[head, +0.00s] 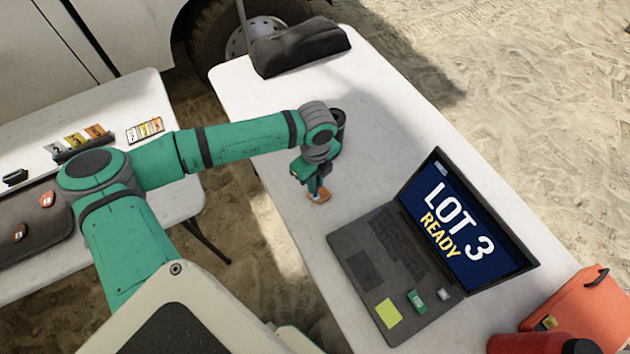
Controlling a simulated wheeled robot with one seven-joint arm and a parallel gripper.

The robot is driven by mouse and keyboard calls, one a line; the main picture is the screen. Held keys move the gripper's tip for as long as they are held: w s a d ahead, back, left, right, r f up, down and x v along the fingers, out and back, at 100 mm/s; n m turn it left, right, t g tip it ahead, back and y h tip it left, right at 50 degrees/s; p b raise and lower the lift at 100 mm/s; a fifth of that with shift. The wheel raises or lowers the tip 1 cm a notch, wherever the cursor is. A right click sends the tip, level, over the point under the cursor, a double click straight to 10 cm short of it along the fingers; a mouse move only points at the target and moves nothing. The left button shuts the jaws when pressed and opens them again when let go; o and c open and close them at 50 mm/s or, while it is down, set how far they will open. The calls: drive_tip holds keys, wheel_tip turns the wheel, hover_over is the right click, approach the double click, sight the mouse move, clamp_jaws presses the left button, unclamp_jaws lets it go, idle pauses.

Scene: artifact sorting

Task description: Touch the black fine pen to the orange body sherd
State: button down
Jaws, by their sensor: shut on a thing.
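The orange body sherd (321,196) shows as a small orange piece at the white table with the laptop, directly below my gripper. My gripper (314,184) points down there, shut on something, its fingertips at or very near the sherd. The held thing is too small and too covered by the fingers to make out. I cannot pick out the black fine pen anywhere in the head view. Whether anything touches the sherd is too small to tell.
An open laptop (380,260) stands close to the right of my gripper. A dark pouch (300,47) lies at the table's far end. An orange case (575,310) and a red bottle (535,343) are at lower right. Another table (130,95) with cards and sherds is at left.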

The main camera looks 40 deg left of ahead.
idle(0.3)
drive_tip(key=shift+r, duration=4)
drive_tip(key=shift+a, duration=0.1)
